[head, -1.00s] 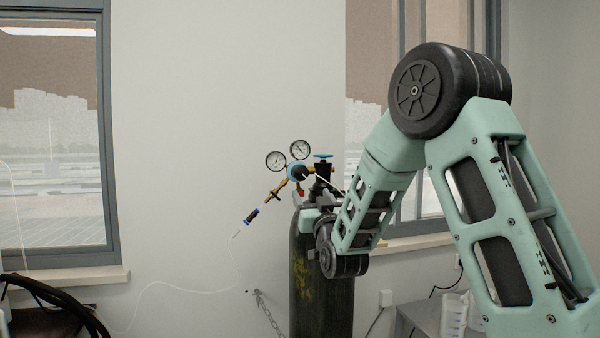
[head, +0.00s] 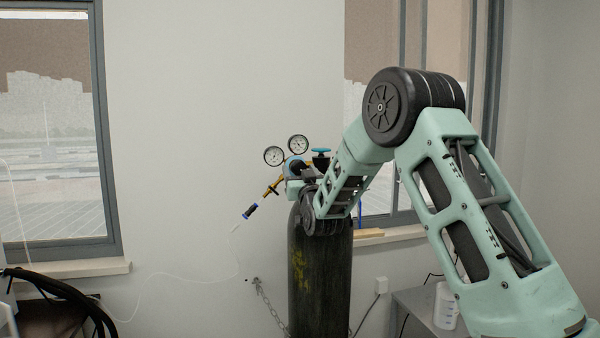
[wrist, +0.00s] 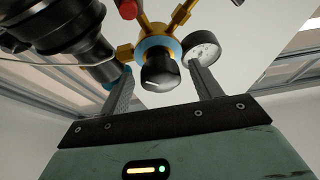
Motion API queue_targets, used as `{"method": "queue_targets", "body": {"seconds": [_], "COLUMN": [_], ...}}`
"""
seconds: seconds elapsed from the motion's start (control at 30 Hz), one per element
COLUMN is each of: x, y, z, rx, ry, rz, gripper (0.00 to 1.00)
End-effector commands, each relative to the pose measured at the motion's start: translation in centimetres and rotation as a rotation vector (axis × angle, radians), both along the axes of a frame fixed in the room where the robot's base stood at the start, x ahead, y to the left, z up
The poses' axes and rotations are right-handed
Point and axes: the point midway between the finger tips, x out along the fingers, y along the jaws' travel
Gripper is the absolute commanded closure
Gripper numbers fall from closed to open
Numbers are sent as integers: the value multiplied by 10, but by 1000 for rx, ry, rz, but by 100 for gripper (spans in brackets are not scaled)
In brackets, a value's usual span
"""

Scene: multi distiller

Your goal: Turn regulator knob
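The regulator with its brass body (wrist: 157,35) and blue ring stands on top of a dark gas cylinder (head: 320,270). Its black knob (wrist: 160,72) shows in the middle of the wrist view, facing my gripper. My gripper (wrist: 161,78) is open, with one finger on each side of the knob and visible gaps between them. I cannot tell how deep the fingers reach along the knob. In the head view my gripper (head: 294,188) is at the regulator, and my wrist hides the fingers and part of the regulator.
Two round gauges (head: 273,156) sit at the regulator's upper left; one gauge (wrist: 201,50) is close to my right finger in the wrist view. A blue handwheel (head: 320,151) tops the cylinder valve. A chain (head: 268,308) and a thin hose lie left of the cylinder.

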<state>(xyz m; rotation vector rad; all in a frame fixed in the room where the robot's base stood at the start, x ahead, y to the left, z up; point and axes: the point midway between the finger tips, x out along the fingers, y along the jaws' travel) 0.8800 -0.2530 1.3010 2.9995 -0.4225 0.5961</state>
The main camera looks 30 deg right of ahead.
Motion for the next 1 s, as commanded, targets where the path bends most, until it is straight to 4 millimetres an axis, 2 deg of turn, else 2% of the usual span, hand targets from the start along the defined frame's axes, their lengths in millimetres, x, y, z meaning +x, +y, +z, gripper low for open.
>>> {"method": "queue_targets", "body": {"seconds": [0.03, 0.13, 0.17, 0.5, 0.73, 1.0], "x": [0, 0, 0, 0, 0, 0], "y": [0, 0, 0, 1, 1, 1], "z": [0, 0, 0, -5, -3, 1], "rx": [0, 0, 0, 61, 147, 169], "ry": [0, 0, 0, -22, -46, -51], "rz": [0, 0, 0, 0, 0, 0], "gripper": [49, 77, 80, 80, 80, 80]}}
